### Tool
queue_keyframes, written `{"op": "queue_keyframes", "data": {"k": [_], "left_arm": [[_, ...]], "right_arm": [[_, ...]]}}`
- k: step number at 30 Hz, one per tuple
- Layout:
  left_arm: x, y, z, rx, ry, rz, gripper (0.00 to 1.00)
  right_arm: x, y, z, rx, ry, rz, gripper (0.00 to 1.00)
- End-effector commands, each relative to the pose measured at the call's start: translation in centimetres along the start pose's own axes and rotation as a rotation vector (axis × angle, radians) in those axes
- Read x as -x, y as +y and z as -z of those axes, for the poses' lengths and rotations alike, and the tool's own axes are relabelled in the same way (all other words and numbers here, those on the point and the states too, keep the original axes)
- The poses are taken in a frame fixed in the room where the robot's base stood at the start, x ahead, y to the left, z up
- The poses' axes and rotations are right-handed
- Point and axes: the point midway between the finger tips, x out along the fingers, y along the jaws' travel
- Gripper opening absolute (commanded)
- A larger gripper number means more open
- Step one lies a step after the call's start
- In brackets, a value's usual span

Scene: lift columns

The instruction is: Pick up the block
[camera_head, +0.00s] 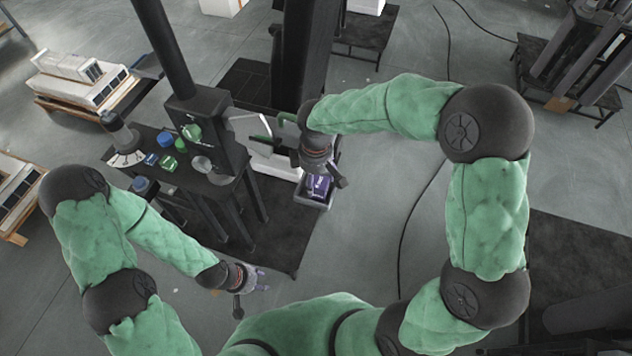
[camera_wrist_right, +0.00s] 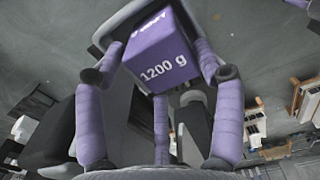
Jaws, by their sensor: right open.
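The block (camera_head: 318,186) is purple with white print and sits in a small grey tray (camera_head: 313,204) beside the dark bench stand. In the right wrist view the block (camera_wrist_right: 158,50) reads "1200 g" and lies between the spread fingertips of my right gripper (camera_wrist_right: 160,68). My right gripper (camera_head: 325,177) is open, just above the block, with fingers on both sides of it; whether they touch it I cannot tell. My left gripper (camera_head: 255,282) is open and empty at lower centre, apart from the block.
A dark bench (camera_head: 190,178) at left holds blue and green pieces and a dial gauge (camera_head: 127,158). A thick black column (camera_head: 303,60) rises behind my right gripper. White boxes on a pallet (camera_head: 82,85) stand at far left. The floor right of the tray is clear except for a cable.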

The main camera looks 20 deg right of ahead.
Motion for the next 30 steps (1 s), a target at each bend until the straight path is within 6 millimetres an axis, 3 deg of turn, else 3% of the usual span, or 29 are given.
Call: {"op": "queue_keyframes", "data": {"k": [1, 8, 9, 15, 25, 30], "left_arm": [[0.0, 0.0, 0.0, 0.0, 0.0, 0.0, 0.4], [0.0, 0.0, 0.0, 0.0, 0.0, 0.0, 0.4], [0.0, 0.0, 0.0, 0.0, 0.0, 0.0, 0.4], [0.0, 0.0, 0.0, 0.0, 0.0, 0.0, 0.4], [0.0, 0.0, 0.0, 0.0, 0.0, 0.0, 0.4], [-0.3, -0.1, 0.0, 0.0, 0.0, 0.0, 0.4]], "right_arm": [[-0.7, -0.3, -0.3, 0.002, -0.011, 0.01, 0.57], [-0.6, -0.2, -0.2, 0.0, -0.006, 0.005, 0.57], [-0.6, -0.1, -0.2, 0.0, -0.005, 0.004, 0.53], [-0.4, 0.0, -0.1, -0.001, -0.002, 0.002, 0.0], [0.0, 0.1, 0.0, -0.002, 0.003, -0.003, 0.0], [1.1, 0.2, 0.1, -0.002, 0.005, -0.005, 0.0]]}}
